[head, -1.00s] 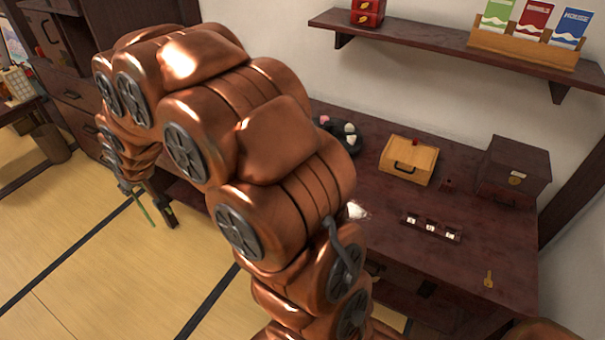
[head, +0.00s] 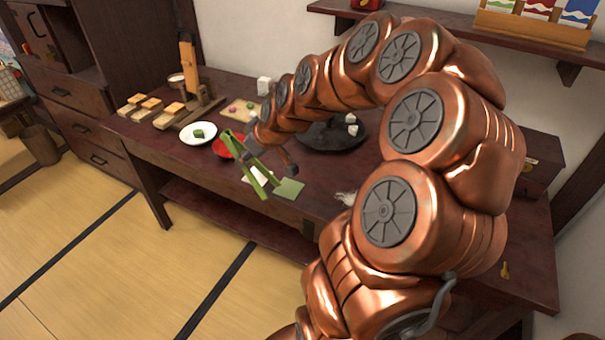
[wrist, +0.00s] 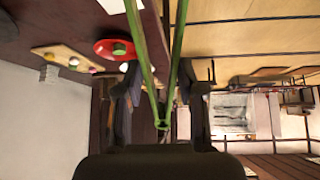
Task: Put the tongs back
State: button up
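The green tongs (head: 262,172) are in my gripper (head: 257,148), above the front edge of the dark table in the head view. In the wrist view, the green tongs (wrist: 178,45) lie between the two dark fingers of my gripper (wrist: 160,92), with their joined end near the palm and their arms spreading away. The fingers flank the tongs' arms closely. Part of the tongs is hidden by my gripper in the head view.
Near the gripper are a red dish (head: 222,150), a white plate (head: 186,134), a green square (head: 290,188) and a wooden board (head: 236,106). A dark round tray (head: 325,138) stands behind my arm. Wooden stands (head: 135,107) are at left. Tatami floor is clear in front.

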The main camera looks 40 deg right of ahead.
jog(key=s+d+n+y+b, duration=0.1)
jog(key=s+d+n+b, duration=0.15)
jog(key=s+d, duration=0.4)
jog(key=w+d+f+p, duration=0.1)
jog(key=w+d+f, duration=0.1)
jog(key=d, duration=0.4)
jog(key=w+d+f+p, duration=0.1)
jog(key=w+d+f, duration=0.2)
jog(key=d, duration=0.3)
jog(key=shift+w+d+f, duration=0.15)
jog(key=shift+w+f, duration=0.1)
jog(key=shift+w, duration=0.35)
jog(key=shift+f+m+b, duration=0.25)
jog(key=shift+f+b, duration=0.05)
jog(key=shift+b, duration=0.15)
jog(key=o, duration=0.5)
jog(key=shift+o, duration=0.2)
